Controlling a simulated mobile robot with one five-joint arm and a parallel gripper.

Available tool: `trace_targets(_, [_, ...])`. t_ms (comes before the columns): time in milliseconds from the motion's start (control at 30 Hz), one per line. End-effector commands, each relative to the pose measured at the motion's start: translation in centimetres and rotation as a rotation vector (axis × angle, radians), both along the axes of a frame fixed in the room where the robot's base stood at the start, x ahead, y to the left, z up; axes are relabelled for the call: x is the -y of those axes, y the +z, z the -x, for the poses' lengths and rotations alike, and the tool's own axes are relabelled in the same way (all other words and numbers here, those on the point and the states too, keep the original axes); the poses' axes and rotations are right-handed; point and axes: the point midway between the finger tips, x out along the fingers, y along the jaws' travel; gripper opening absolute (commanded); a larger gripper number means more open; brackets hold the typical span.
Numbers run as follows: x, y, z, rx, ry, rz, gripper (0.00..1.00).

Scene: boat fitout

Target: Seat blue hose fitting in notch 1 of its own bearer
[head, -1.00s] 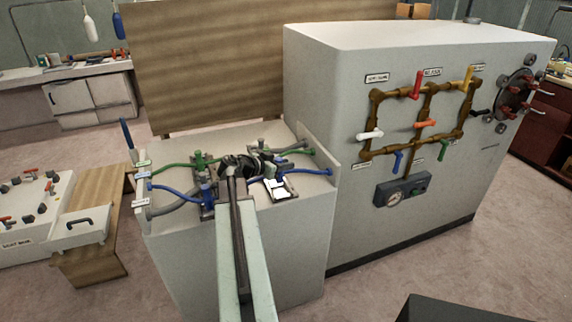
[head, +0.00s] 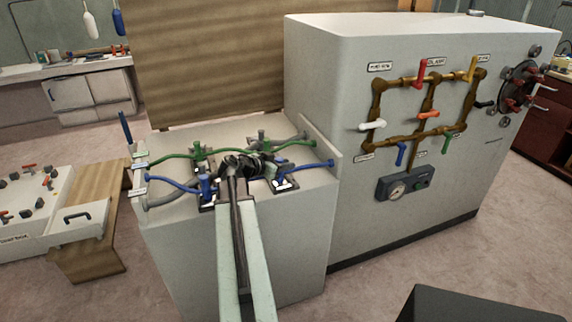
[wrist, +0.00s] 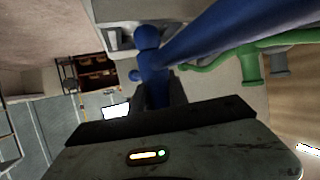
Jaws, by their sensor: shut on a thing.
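In the wrist view the blue hose fitting (wrist: 151,62) is between the jaws of my gripper (wrist: 155,98), its round knob end showing beyond them. Its blue hose runs off to the upper right. In the head view my gripper (head: 250,166) is over the bench top, shut, and its dark jaws hide part of what it holds. A blue fitting (head: 282,183) is just right of the jaws, low over or at a small bearer with a pale face. Whether it sits in a notch cannot be told. Another blue fitting (head: 207,187) stands left of my gripper.
Green fittings (head: 198,155) with green hoses stand behind, and a green fitting (wrist: 249,68) is close right in the wrist view. The bench front is clear.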

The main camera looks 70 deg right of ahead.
Motion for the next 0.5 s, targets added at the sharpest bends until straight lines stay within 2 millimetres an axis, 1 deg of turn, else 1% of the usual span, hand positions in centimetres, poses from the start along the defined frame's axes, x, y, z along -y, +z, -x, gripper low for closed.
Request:
trace_targets(333, [0.02, -0.81, 0.06, 0.0, -0.001, 0.0, 0.0])
trace_targets(367, [0.02, -0.69, 0.06, 0.0, -0.001, 0.0, 0.28])
trace_targets(400, [0.03, -0.66, 0.06, 0.0, -0.001, 0.0, 0.39])
trace_targets(433, [0.02, -0.66, 0.07, 0.0, -0.001, 0.0, 0.45])
trace_targets(500, [0.03, -0.66, 0.07, 0.0, -0.001, 0.0, 0.45])
